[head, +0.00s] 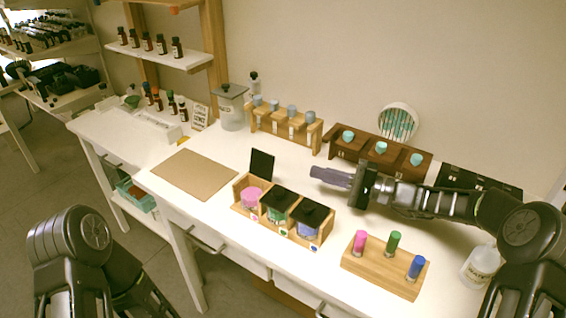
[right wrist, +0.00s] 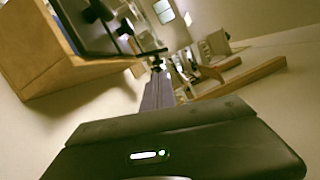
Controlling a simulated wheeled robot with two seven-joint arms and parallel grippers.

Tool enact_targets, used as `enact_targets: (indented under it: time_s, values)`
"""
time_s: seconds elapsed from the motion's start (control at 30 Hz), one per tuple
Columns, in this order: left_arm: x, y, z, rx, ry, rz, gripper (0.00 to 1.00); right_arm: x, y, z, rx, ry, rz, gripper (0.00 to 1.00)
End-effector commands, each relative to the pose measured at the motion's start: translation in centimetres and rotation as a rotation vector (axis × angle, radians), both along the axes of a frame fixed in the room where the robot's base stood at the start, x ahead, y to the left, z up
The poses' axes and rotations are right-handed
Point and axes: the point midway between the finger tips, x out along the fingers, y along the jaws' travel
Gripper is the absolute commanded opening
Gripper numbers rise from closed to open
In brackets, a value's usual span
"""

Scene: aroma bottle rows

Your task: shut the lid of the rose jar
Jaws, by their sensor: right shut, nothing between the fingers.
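The jar with pink contents (head: 251,197), which I take for the rose jar, sits in the left compartment of a three-part wooden holder (head: 305,243). Its dark lid (head: 262,165) stands raised, roughly upright, at the back of the jar. The green jar (head: 277,212) and the blue jar (head: 309,229) beside it have their dark lids down. My right gripper (head: 318,173) is shut and empty, to the right of the raised lid and apart from it. In the right wrist view its fingers (right wrist: 157,92) are together. My left gripper is out of view.
A wooden stand with pink, green and blue tubes (head: 385,270) is at the front right. A brown mat (head: 195,173) lies left of the holder. The white tabletop between holder and back racks is mostly free.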

Motion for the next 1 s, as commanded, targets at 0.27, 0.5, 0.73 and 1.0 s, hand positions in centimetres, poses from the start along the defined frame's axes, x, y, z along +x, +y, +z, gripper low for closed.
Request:
enact_targets:
  time_s: [0.27,0.5,0.73,1.0]
  values:
    - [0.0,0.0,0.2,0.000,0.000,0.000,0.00,0.0,0.0,0.1,0.000,0.000,0.000,0.00]
    - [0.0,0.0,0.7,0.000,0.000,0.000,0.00,0.5,1.4,0.4,0.002,0.001,0.002,0.00]
    - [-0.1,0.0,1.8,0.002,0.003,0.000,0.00,1.9,4.8,0.7,0.001,0.001,0.003,0.00]
    - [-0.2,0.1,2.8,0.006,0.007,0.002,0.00,3.4,8.4,0.8,0.000,0.000,0.001,0.00]
